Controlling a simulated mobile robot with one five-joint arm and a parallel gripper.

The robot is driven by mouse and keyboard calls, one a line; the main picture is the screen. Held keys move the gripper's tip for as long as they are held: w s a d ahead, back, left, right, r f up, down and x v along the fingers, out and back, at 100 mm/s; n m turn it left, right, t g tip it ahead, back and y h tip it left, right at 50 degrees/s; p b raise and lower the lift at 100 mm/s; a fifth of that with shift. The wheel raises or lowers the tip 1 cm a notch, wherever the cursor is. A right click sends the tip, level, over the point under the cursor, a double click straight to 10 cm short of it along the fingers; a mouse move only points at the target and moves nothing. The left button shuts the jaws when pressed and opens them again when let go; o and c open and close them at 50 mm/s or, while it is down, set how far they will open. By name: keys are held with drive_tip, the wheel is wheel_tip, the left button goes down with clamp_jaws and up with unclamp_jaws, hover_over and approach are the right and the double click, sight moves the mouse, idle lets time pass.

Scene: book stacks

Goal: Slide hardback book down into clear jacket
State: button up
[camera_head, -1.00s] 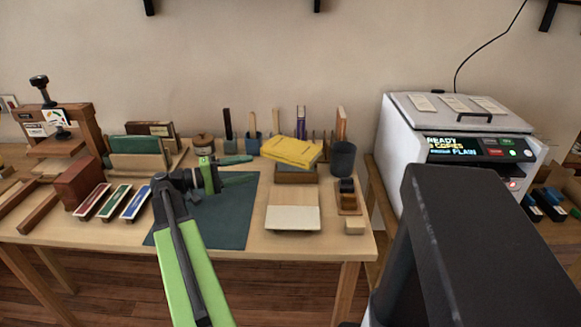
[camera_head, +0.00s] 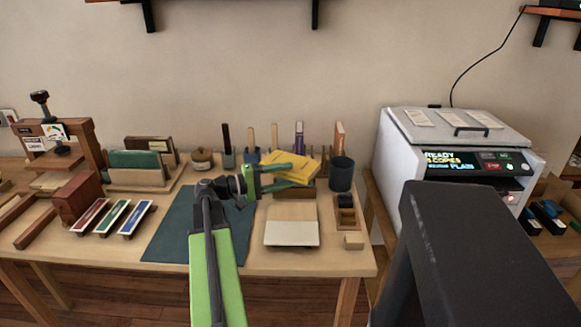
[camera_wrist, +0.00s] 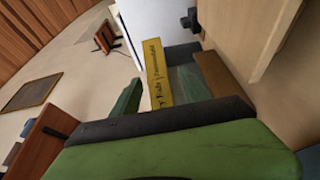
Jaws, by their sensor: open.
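A yellow hardback book (camera_head: 297,161) lies slightly askew on top of a low brown wooden block (camera_head: 293,193), right of the table's middle. In the wrist view its yellow spine (camera_wrist: 157,72), with dark lettering, shows between my green fingers. My gripper (camera_head: 288,178) is open at the left and front of the yellow book, with its fingers pointing right. I cannot tell whether the fingers touch the book; its near end is hidden by my gripper in the wrist view. I cannot make out a clear jacket with certainty.
A tan and white board (camera_head: 291,233) lies in front of the block. A dark cup (camera_head: 341,174) stands to the right. Upright tools and thin books stand behind. A dark green mat (camera_head: 180,236) lies mostly bare at left. A white copier (camera_head: 450,150) stands far right.

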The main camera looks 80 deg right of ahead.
sight(297, 173)
drive_tip(key=x, duration=0.4)
drive_tip(key=shift+s+r, duration=0.1)
drive_tip(key=shift+s, duration=0.2)
clamp_jaws()
